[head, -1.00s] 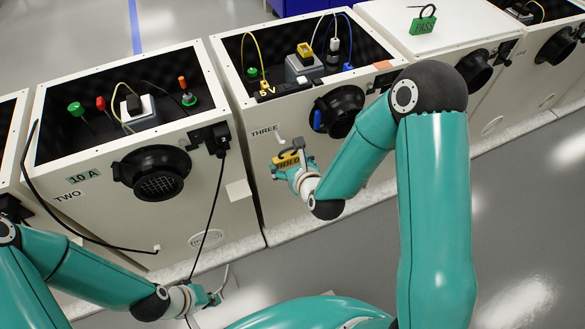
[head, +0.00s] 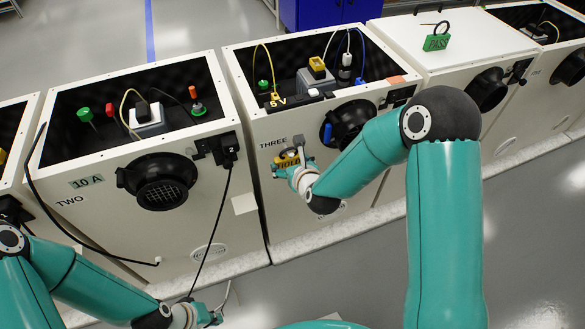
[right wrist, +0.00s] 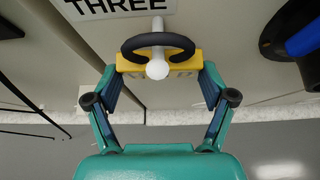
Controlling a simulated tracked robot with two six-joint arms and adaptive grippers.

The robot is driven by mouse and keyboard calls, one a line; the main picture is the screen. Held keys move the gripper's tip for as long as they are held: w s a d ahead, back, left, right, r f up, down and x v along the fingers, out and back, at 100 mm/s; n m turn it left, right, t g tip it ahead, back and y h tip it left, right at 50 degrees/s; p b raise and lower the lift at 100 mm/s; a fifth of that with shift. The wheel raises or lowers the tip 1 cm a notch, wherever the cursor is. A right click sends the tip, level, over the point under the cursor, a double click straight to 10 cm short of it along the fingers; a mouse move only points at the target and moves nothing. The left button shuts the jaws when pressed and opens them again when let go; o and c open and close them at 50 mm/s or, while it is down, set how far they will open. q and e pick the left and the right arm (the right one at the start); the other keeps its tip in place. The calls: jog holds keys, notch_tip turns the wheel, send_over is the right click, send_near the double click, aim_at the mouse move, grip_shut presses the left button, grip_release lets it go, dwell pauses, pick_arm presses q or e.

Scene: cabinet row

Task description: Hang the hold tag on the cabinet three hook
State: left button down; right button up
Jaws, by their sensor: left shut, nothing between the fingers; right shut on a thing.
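The yellow hold tag (head: 291,163) is in my right gripper (head: 283,171), at the front of cabinet three, just below its THREE label (head: 273,143). In the right wrist view the tag (right wrist: 186,69) sits between the two fingers of the right gripper (right wrist: 158,92). Its black loop (right wrist: 132,48) stands up at the hook (right wrist: 157,69), whose pale round tip overlaps the tag. I cannot tell whether the loop is around the hook or only beside it. My left gripper (head: 216,318) is shut and empty, low in front of cabinet two.
Cabinet three has a black round vent (head: 352,122) with a blue part right of the tag. A green PASS tag (head: 437,42) rests on the white cabinet top to the right. A black cable (head: 212,230) hangs down cabinet two's front.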

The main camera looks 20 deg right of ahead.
jog(key=shift+w+f+b, duration=0.35)
jog(key=shift+f+b, duration=0.1)
jog(key=shift+f, duration=0.05)
jog(key=shift+w+f+b, duration=0.15)
jog(key=shift+f+b, duration=0.1)
jog(key=shift+b, duration=0.35)
jog(key=o, duration=0.9)
jog(key=shift+c, duration=0.2)
